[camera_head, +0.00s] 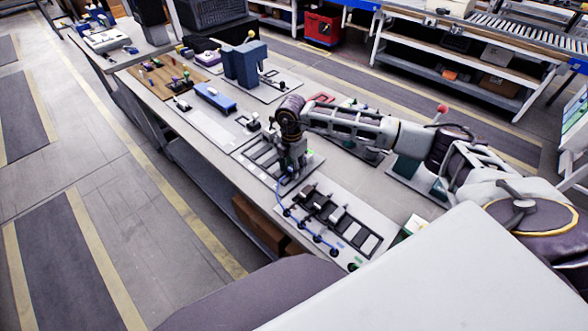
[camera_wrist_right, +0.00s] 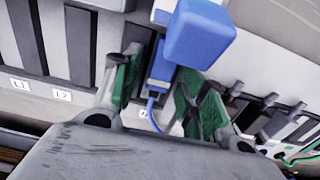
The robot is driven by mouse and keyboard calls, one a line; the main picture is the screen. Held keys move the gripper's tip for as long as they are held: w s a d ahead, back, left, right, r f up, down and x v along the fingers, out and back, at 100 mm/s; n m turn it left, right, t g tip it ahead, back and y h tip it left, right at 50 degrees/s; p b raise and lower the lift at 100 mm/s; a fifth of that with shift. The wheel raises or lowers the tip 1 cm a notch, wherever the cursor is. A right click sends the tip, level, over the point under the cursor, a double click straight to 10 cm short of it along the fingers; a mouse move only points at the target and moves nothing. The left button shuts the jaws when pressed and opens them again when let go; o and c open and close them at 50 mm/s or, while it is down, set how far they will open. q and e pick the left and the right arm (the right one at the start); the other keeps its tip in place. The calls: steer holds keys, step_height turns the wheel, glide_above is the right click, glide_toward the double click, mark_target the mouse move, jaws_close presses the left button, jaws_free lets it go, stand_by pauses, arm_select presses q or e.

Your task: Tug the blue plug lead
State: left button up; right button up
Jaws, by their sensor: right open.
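In the right wrist view, the blue plug (camera_wrist_right: 200,36) is a chunky blue block with a narrower body below it, in front of a pale panel with dark slots. The blue lead (camera_wrist_right: 151,112) runs down from its lower end. My right gripper (camera_wrist_right: 160,85) is open, with its green-padded fingers on either side of the narrower body. I cannot tell whether they touch it. In the head view my right gripper (camera_head: 292,172) is low over the slotted panel (camera_head: 250,152) and hides the plug. The blue lead (camera_head: 281,196) curves from there toward the board in front.
The near board (camera_head: 342,232) carries dark modules and several blue cable loops. A blue block (camera_head: 216,97), a blue machine (camera_head: 243,64) and a wooden tool board (camera_head: 165,76) stand farther along the bench.

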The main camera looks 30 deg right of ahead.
mark_target(292, 168)
steer(key=shift+r+p, duration=2.05)
steer(key=shift+r, duration=1.4)
steer(key=shift+f, duration=0.1)
